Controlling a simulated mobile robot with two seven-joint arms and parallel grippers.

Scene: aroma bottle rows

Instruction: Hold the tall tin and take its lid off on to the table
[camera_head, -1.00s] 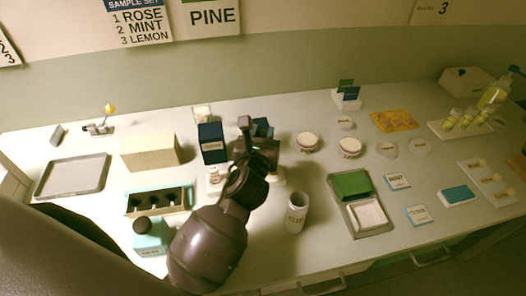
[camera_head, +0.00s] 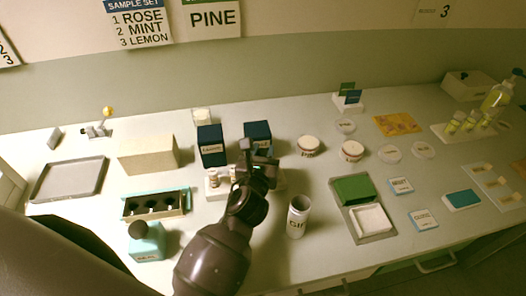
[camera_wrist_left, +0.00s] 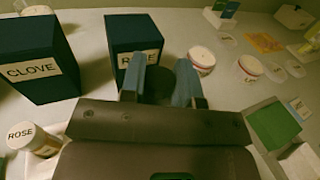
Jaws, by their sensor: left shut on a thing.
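A tall white cylinder with dark lettering, likely the tall tin (camera_head: 298,216), stands upright on the table in the head view. My right gripper is not in view.
Dark blue boxes marked CLOVE (camera_wrist_left: 30,70) and ROSE (camera_wrist_left: 135,36) stand close ahead. A small ROSE bottle (camera_wrist_left: 34,138) is at left. A green-and-white tray (camera_head: 362,208) lies right of the tin. Two round white tubs (camera_head: 308,146) (camera_head: 351,151) are behind it.

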